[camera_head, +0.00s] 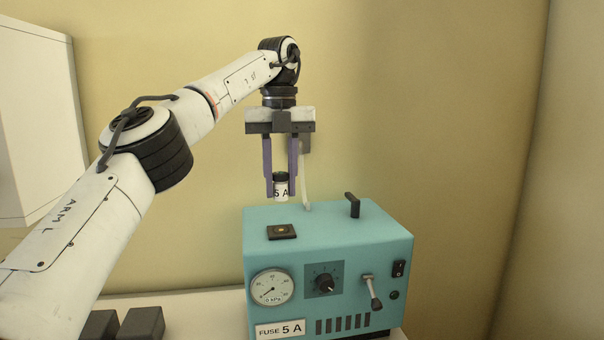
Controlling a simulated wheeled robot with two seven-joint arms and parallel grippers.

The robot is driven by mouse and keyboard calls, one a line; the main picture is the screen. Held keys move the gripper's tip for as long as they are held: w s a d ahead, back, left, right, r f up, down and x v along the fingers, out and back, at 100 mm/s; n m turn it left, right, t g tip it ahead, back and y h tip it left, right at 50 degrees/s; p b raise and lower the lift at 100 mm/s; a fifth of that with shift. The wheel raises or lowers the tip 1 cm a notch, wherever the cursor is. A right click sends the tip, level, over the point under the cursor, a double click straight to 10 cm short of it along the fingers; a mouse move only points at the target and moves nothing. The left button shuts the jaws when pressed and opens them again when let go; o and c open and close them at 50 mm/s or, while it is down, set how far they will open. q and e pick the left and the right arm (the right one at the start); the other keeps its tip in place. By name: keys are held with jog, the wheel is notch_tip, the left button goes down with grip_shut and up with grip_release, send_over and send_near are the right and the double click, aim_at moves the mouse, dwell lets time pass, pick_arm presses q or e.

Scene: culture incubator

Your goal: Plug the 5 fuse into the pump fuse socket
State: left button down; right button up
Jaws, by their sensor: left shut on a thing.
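My left gripper (281,193) is shut on the 5 A fuse (281,194), a small white cylinder with a dark top and a "5 A" label. It holds the fuse upright, pointing down, in the air above the teal pump (330,235). The pump fuse socket (281,231), a dark square plate with a brassy centre, is on the pump's top at the left. In the picture the fuse is straight above the socket with a visible gap between them. A "FUSE 5 A" label (280,329) is on the pump's front. My right gripper is not in view.
The pump carries a black upright handle piece (352,204) and a pale tube (305,180) behind the gripper. A gauge (272,287), knob (324,283) and lever (372,290) are on its front. Dark blocks (143,322) lie at lower left. A white cabinet (40,110) hangs at left.

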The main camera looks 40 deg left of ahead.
aim_at(280, 199)
pick_arm(q)
jog(key=shift+w, duration=0.2)
jog(key=shift+r, duration=0.1)
jog(key=shift+s, duration=0.4)
jog(key=shift+w+d+f, duration=0.1)
jog(key=shift+f, duration=2.8)
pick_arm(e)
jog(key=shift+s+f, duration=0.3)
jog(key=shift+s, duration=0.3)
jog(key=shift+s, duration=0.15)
pick_arm(q)
jog(key=shift+f+b, duration=0.3)
jog(key=shift+f, duration=0.2)
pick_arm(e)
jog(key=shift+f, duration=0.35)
